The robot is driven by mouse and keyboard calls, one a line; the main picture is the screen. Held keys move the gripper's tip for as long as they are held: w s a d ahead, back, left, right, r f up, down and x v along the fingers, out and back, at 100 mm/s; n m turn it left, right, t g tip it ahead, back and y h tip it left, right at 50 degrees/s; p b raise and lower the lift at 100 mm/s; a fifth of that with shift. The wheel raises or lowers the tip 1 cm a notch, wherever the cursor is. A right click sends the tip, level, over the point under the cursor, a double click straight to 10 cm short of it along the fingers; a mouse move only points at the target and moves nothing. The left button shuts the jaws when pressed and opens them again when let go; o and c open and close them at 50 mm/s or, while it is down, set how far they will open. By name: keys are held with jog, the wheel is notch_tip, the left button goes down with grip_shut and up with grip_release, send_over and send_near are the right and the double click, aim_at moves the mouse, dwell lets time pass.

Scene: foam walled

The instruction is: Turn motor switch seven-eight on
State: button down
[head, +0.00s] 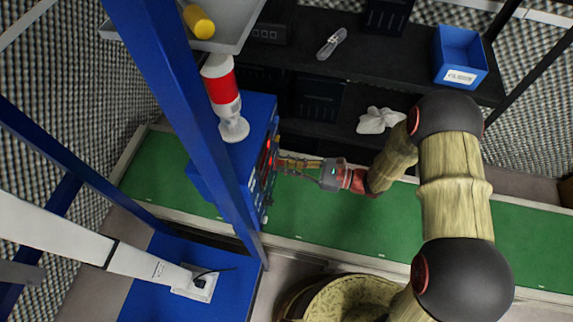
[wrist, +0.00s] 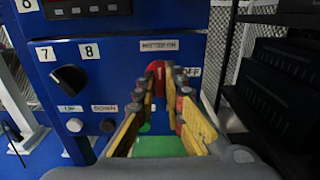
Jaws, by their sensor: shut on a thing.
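The blue control box (head: 262,110) stands at left centre in the head view, its panel facing my arm. In the wrist view its blue panel (wrist: 115,65) carries the labels 7 and 8. A red switch handle (wrist: 180,71) sits right of these, under a white label (wrist: 172,45) that seems to read motor on. An OFF label shows just right of it, partly covered. My gripper (wrist: 170,84) has its yellow fingers around the red handle, shut on it. In the head view my gripper (head: 284,163) reaches the panel from the right; the switch is hidden there.
A black knob (wrist: 69,79) and UP and DOWN buttons (wrist: 75,125) lie left of my fingers. Green surface (head: 325,215) right of the box is clear.

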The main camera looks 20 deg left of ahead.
jog(key=shift+s+f, duration=0.1)
jog(key=shift+f, duration=0.05)
jog(key=c, duration=1.9)
grip_release()
jog(key=d, duration=0.4)
jog(key=w+d, duration=0.1)
jog(key=d, duration=0.7)
jog(key=shift+w, duration=0.25)
